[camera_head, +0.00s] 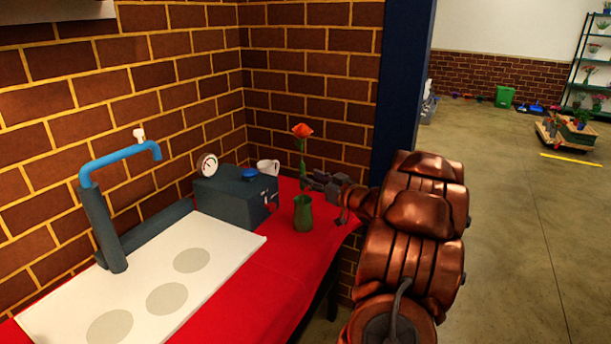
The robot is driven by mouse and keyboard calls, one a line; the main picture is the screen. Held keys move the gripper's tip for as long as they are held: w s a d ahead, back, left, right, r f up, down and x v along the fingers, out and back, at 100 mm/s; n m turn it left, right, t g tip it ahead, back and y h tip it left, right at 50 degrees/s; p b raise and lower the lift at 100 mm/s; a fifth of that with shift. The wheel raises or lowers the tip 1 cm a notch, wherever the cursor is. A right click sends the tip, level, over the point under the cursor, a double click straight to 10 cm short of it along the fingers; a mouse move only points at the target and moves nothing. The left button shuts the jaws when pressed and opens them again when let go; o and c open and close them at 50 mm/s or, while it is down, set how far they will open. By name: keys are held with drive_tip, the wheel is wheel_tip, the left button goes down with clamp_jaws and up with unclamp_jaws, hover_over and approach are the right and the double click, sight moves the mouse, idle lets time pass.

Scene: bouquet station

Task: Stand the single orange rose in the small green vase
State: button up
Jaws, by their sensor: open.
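The single orange rose (302,130) stands nearly upright, its green stem (303,168) running down into the mouth of the small green vase (303,213). The vase stands upright on the red-covered table (270,262), near its right edge. My gripper (314,183) is open, just right of the stem and above the vase rim. At this size I cannot tell whether a finger touches the stem. The stem's lower end is hidden inside the vase.
A dark grey box (235,195) with a gauge (207,165) and a white cup (268,167) stand left of the vase. A white board (150,285) with grey discs and a blue-topped pipe (120,160) are further left. A brick wall stands behind.

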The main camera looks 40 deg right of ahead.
drive_tip(key=s, duration=0.7)
drive_tip(key=shift+s, duration=0.3)
drive_tip(key=shift+a, duration=0.1)
drive_tip(key=w+a+m+g+h, duration=0.1)
drive_tip(key=w+a+g+h, duration=0.2)
drive_tip(key=w+g+h, duration=0.25)
drive_tip(key=s+a+f+m+g, duration=0.25)
drive_tip(key=a+g, duration=0.25)
drive_tip(key=a, duration=0.4)
drive_tip(key=s+a+f+n+g+y, duration=0.25)
drive_tip(key=s+a+g, duration=0.25)
drive_tip(key=s+a, duration=1.05)
drive_tip(key=s+a+f+n+g+y, duration=0.1)
drive_tip(key=s+a+f+g+y, duration=0.3)
drive_tip(key=s+a, duration=1.1)
wheel_tip(320, 180, up, 15)
drive_tip(key=a+p, duration=0.1)
drive_tip(key=p, duration=1.1)
drive_tip(key=shift+w+a+h+p, duration=0.15)
drive_tip(key=shift+w+h+p, duration=0.15)
drive_tip(key=shift+w, duration=0.15)
